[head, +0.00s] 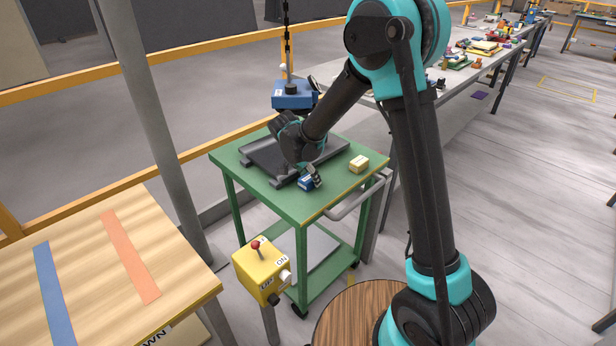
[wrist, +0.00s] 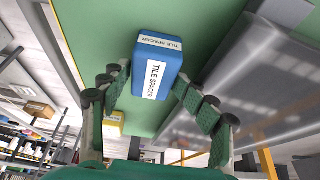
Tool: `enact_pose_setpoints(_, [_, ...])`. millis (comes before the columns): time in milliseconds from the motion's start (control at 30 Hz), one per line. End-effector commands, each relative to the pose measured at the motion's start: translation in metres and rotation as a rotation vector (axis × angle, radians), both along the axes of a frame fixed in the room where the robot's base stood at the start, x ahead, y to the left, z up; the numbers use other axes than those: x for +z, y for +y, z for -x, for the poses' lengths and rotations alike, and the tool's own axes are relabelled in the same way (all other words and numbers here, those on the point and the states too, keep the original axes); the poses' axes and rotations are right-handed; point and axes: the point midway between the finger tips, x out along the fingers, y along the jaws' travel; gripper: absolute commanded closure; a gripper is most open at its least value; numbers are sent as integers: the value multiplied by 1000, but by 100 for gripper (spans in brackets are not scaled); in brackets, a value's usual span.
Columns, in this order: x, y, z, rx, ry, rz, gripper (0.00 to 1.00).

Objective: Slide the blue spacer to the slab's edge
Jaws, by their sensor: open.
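The blue spacer (wrist: 155,75), a block with white "TILE SPACER" labels, is on the green cart top. It also shows in the head view (head: 305,184), near the cart's front edge and partly covered by my gripper. The dark grey slab (head: 262,154) lies on the cart behind it; in the wrist view its grey side (wrist: 225,85) is to the right of the spacer. My gripper (head: 314,178) is open, with a finger on each side of the spacer in the wrist view (wrist: 150,86). I cannot tell whether either finger touches it.
A cream block (head: 358,164) sits on the green cart top (head: 335,190), right of the spacer. A blue hoist box (head: 293,96) hangs over the slab's far side. A yellow control box (head: 262,270) stands in front of the cart, and a grey post (head: 160,130) to its left.

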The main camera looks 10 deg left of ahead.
Motion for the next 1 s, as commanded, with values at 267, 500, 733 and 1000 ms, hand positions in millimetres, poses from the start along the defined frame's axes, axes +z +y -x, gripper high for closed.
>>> enact_pose_setpoints(267, [12, 3, 5, 1, 0, 0, 38])
enact_pose_setpoints(500, [55, 14, 19, 2, 0, 1, 38])
enact_pose_setpoints(733, [93, 24, 31, 2, 0, 0, 38])
enact_pose_setpoints(1000, [111, 17, 37, 11, 7, -1, 38])
